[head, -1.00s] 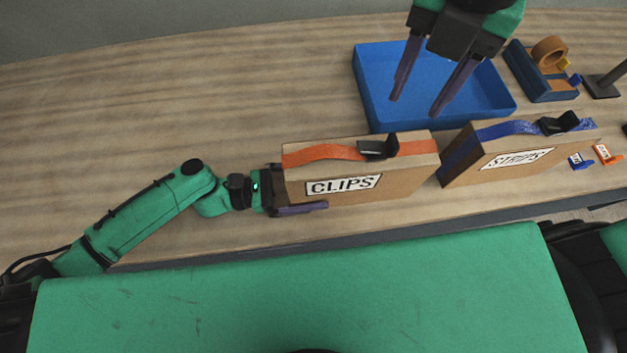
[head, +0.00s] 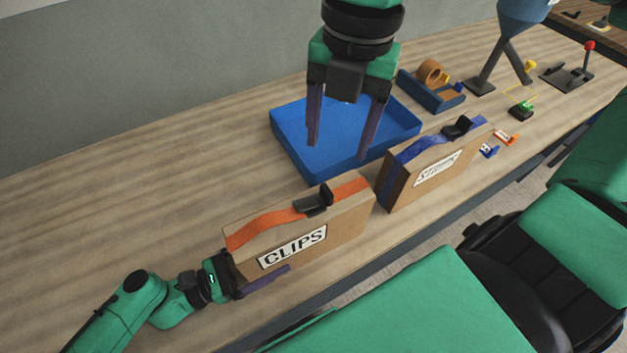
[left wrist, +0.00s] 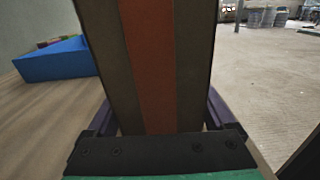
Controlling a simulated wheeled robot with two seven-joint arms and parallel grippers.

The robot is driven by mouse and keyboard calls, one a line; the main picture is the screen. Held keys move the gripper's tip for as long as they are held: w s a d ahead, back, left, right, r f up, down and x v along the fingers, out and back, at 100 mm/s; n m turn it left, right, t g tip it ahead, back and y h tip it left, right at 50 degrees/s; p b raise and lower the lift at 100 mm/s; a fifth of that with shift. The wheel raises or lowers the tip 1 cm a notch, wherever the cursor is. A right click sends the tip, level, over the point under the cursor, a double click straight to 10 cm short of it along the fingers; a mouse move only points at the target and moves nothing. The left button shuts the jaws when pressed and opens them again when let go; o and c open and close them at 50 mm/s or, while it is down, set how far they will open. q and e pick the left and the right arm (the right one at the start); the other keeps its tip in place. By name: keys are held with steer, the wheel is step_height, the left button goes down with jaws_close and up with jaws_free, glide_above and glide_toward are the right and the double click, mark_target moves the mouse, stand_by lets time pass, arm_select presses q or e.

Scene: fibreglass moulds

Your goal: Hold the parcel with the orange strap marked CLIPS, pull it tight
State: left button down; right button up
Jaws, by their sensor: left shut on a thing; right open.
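The CLIPS parcel (head: 345,217) is a brown box standing upright on the bench, with its label facing the front edge. Its orange strap (head: 262,229) runs along the top, looking slightly bowed up left of the black buckle (head: 313,203). My left gripper (head: 245,280) is shut on the parcel's left end, one finger along the labelled face. The left wrist view shows the parcel's end with the orange strap (left wrist: 150,65) running down it between the fingers. My right gripper (head: 345,135) is open and empty, above the blue tray and behind the parcel.
The STRIPS parcel (head: 400,185) with a blue strap stands just right of the CLIPS parcel. A blue tray (head: 290,160) lies behind both. A tape dispenser (head: 432,90), small orange (head: 506,137) and blue tags (head: 489,151) lie further right. The bench's left part is clear.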

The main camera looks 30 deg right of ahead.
mark_target(328, 189)
steer(key=d+m+y, duration=0.4)
steer(key=m, duration=0.5)
steer(key=x, duration=1.1)
steer(key=shift+s+f, duration=0.1)
steer(key=shift+f, duration=0.15)
jaws_close()
steer(key=shift+r, duration=0.1)
